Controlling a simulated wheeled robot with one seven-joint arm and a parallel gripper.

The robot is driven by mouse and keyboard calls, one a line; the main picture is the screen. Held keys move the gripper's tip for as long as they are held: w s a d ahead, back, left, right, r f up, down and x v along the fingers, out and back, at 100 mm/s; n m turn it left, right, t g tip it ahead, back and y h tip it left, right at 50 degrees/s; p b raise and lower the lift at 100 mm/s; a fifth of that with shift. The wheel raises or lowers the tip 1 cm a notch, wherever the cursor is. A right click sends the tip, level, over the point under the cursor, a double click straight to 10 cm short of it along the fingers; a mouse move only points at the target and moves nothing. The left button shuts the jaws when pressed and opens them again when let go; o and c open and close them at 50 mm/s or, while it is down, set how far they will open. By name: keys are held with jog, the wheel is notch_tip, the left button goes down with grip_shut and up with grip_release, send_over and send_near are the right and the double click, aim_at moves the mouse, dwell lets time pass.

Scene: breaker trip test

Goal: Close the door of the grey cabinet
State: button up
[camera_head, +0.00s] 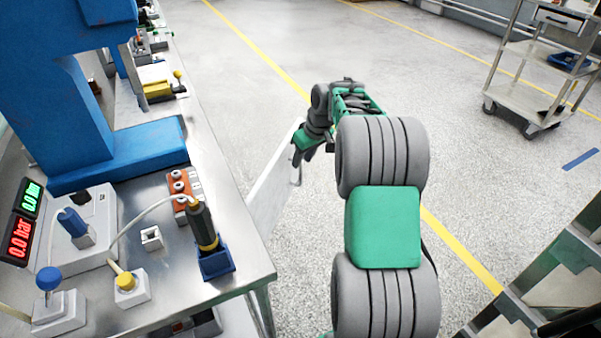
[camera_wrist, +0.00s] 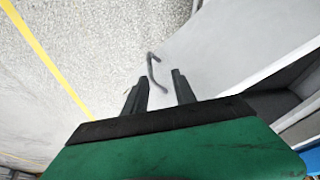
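The grey cabinet's door (camera_head: 272,187) stands open beside the workbench, a pale panel seen nearly edge-on in the head view. In the wrist view the door (camera_wrist: 228,40) fills the upper middle, with a dark bent handle (camera_wrist: 153,72) on it. My gripper (camera_wrist: 159,82) is open, its two dark fingers apart. The handle shows just beyond and between the fingertips; I cannot tell whether they touch it. In the head view my gripper (camera_head: 304,155) is at the door's far upper edge. The cabinet body is mostly hidden under the bench; a dark opening (camera_wrist: 280,103) shows at right in the wrist view.
The metal workbench (camera_head: 240,262) on the left carries a blue press (camera_head: 125,155), a blue holder (camera_head: 216,262) with a tool and several small devices. A cart (camera_head: 540,75) stands at the back right. A rack (camera_head: 560,270) is at the lower right. The floor between is clear.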

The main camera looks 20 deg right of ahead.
aim_at(301, 167)
jog(key=shift+t+h, duration=0.3)
jog(key=shift+t, duration=0.1)
jog(key=x, duration=0.3)
jog(key=d+x, duration=0.1)
jog(key=x, duration=0.2)
jog(key=b+x, duration=0.1)
jog(key=x, duration=0.1)
jog(key=shift+w+d+f, duration=0.2)
jog(key=shift+w+f, duration=0.15)
jog(key=shift+w, duration=0.05)
jog(key=shift+c, duration=0.2)
grip_shut()
jog(key=shift+r, duration=0.1)
